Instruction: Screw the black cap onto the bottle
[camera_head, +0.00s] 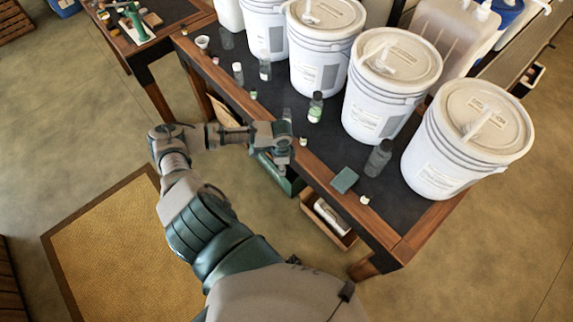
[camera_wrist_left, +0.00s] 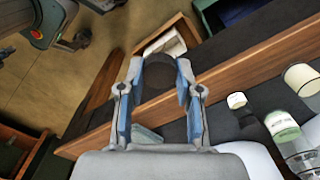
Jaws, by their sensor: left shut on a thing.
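My left gripper (camera_head: 283,152) hangs over the near wooden edge of the workbench. In the left wrist view its two fingers (camera_wrist_left: 159,72) are closed on a dark round thing (camera_wrist_left: 157,76), which looks like the black cap. In the head view the cap is too hidden to make out. A clear bottle with a green label (camera_head: 315,108) stands upright on the bench, to the right of and apart from the gripper; a green-labelled bottle also shows in the wrist view (camera_wrist_left: 284,124). A dark grey bottle (camera_head: 379,157) stands farther right. I cannot tell which bottle is meant. My right gripper is out of view.
Large white buckets (camera_head: 328,48) line the back of the workbench (camera_head: 325,183). A green block (camera_head: 344,180) and small caps lie near the front edge. Small bottles (camera_head: 265,66) stand at the left end. A yellow mat (camera_head: 110,250) lies on the floor.

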